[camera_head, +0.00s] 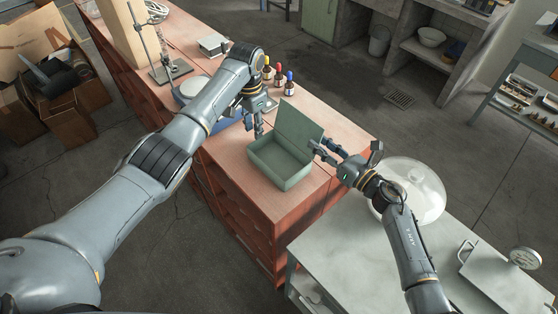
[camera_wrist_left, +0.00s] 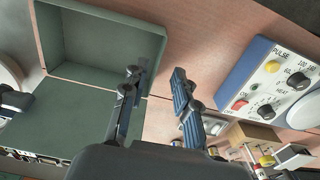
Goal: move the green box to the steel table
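The green box (camera_head: 287,181) stands on the red wooden bench with its lid (camera_head: 299,132) raised at the back; it looks empty. In the left wrist view the green box (camera_wrist_left: 100,45) is at upper left. My left gripper (camera_head: 258,133) is at the box's left side. In the wrist view its fingers (camera_wrist_left: 155,74) are apart, one over the box and one over the wood, with the side wall between them. My right gripper (camera_head: 321,148) is at the box's right side, fingers apart; contact is unclear. The steel table (camera_head: 335,249) is at the lower right, beside the bench.
A glass dome (camera_head: 412,190) and a dial scale (camera_head: 500,270) stand on the steel table; its left part is clear. Small dropper bottles (camera_head: 278,78) stand behind the box. A blue control unit (camera_wrist_left: 264,80) and a lab stand (camera_head: 165,70) are on the bench.

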